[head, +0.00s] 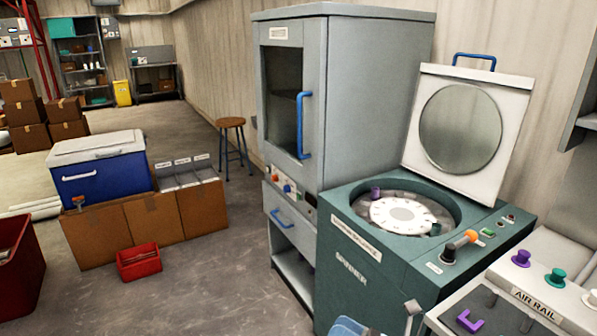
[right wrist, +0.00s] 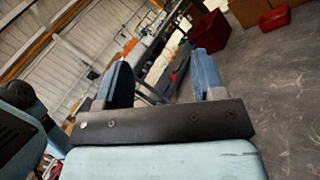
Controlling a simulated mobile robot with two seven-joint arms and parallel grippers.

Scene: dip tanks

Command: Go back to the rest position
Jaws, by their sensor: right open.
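My right gripper (right wrist: 164,75) shows in the right wrist view with its two blue fingers spread apart. Nothing is between them, and the fingers point toward the open room. In the head view only a light-blue piece of my right gripper (head: 350,327) shows at the bottom edge, in front of the green spinner machine (head: 355,275). It looks apart from the machine, though the gap is hard to judge. My left gripper is in neither view.
The spinner's round lid (head: 462,125) stands open. A grey cabinet (head: 370,90) with blue handles stands behind it. An air rail bench (head: 540,290) is at the lower right. A blue cooler (head: 100,175), cardboard boxes (head: 152,222) and a red bin (head: 138,262) stand left; floor between is clear.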

